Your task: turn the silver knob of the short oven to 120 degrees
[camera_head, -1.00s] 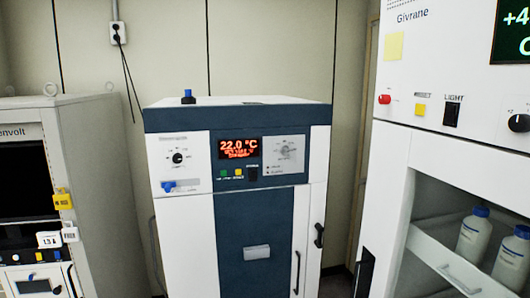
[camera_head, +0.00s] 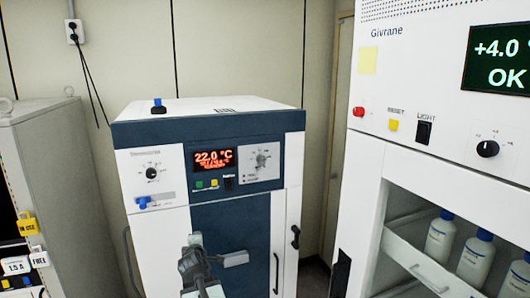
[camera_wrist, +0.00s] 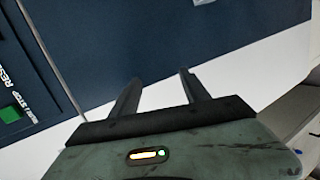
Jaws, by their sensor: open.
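The short oven (camera_head: 230,215) stands in the middle of the head view, white with a dark blue panel and a red display reading 22.0 °C. Its silver knob (camera_head: 262,160) sits on a grey dial plate right of the display. A black knob (camera_head: 151,173) is on the white panel at left. My gripper (camera_wrist: 162,80) is open and empty in the wrist view, over the blue and white oven front. The silver knob is not in the wrist view. In the head view my gripper shows low before the oven door, below the knob.
A green button (camera_wrist: 10,114) shows at left in the wrist view. A tall white Givrane unit (camera_head: 400,160) with an open shelf of bottles stands at right. A grey cabinet (camera_head: 60,180) stands at left.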

